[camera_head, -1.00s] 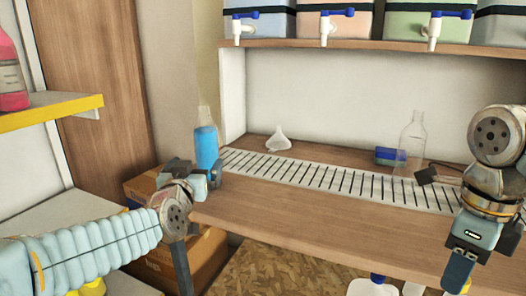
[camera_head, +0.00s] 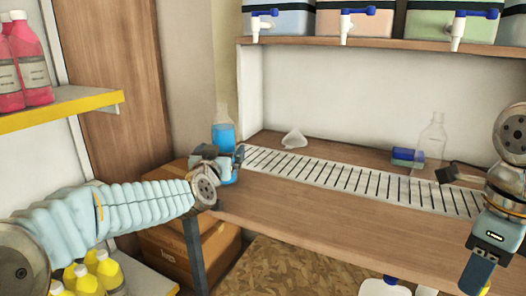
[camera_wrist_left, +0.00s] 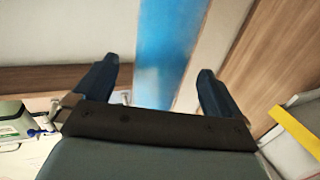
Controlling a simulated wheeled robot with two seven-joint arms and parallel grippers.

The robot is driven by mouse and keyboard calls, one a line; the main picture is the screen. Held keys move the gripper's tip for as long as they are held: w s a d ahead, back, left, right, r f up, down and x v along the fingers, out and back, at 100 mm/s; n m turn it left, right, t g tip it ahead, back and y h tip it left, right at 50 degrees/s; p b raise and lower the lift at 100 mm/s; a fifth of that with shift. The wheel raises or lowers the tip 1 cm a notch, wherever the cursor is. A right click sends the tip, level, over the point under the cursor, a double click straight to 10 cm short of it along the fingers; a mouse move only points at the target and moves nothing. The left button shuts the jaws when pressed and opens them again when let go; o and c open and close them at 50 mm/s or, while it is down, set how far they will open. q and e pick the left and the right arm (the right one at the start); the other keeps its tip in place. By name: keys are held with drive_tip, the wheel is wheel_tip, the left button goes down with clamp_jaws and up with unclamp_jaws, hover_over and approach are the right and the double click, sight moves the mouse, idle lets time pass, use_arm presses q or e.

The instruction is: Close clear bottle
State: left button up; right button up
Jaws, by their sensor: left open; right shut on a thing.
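A clear bottle with blue liquid (camera_head: 222,134) stands upright at the left end of the work surface; no cap shows on its neck. My left gripper (camera_head: 232,162) is open at its lower part. In the left wrist view the blue bottle (camera_wrist_left: 168,50) rises between the two open fingers (camera_wrist_left: 155,85); whether they touch it I cannot tell. A second, empty clear bottle (camera_head: 433,143) stands open at the right of the surface. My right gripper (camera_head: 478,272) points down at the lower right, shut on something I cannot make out.
A clear funnel (camera_head: 294,138) and a blue object (camera_head: 407,156) lie at the back of the wooden surface (camera_head: 320,218). A slotted white strip (camera_head: 340,182) runs along it. Drums with taps (camera_head: 352,25) stand above. Pink bottles (camera_head: 30,60) stand on the left shelf.

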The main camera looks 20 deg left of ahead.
sight(230, 132)
use_arm(q)
drive_tip(key=p+x, duration=0.1)
drive_tip(key=x, duration=0.4)
drive_tip(key=shift+w, duration=0.15)
use_arm(e)
drive_tip(key=shift+r, duration=0.6)
use_arm(q)
drive_tip(key=shift+c, duration=0.5)
